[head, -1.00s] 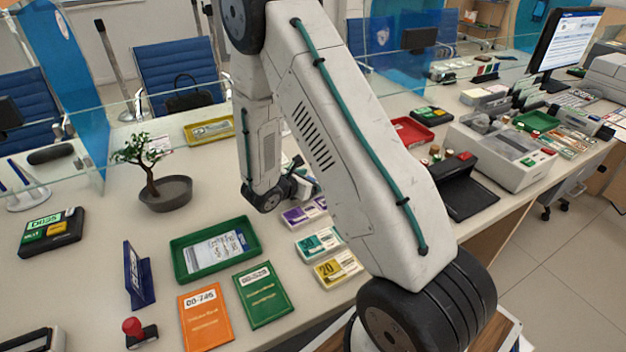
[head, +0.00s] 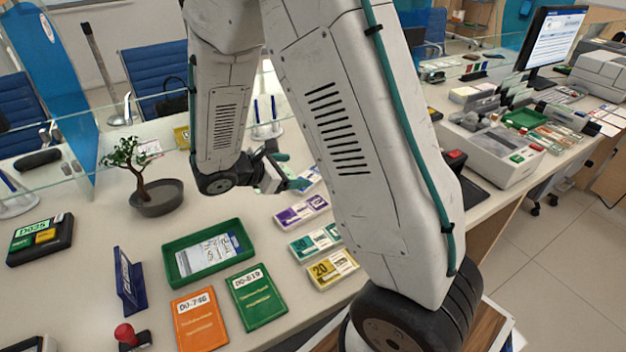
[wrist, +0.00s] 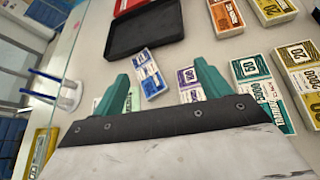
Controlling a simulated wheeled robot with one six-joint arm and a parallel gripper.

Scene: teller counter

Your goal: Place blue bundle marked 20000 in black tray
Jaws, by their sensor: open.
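The blue bundle (wrist: 151,76) lies on the counter in the wrist view, just beyond and between my fingertips in the picture; its number is too small to read. A blue-edged piece beside my gripper in the head view may be it. My gripper (wrist: 161,74) has teal fingers spread wide with nothing between them. It also shows above the counter in the head view (head: 287,172). The black tray (wrist: 165,39) lies empty beyond the blue bundle at the top of the wrist view. I cannot make out this tray in the head view, where my arm covers much of the counter.
A purple bundle (head: 301,210), a teal bundle (head: 316,243) and a yellow bundle marked 20 (head: 333,269) lie in a row. A green tray (head: 168,262) and a potted bonsai (head: 158,197) stand left. A red tray (wrist: 124,5) adjoins the black tray. A glass screen runs behind.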

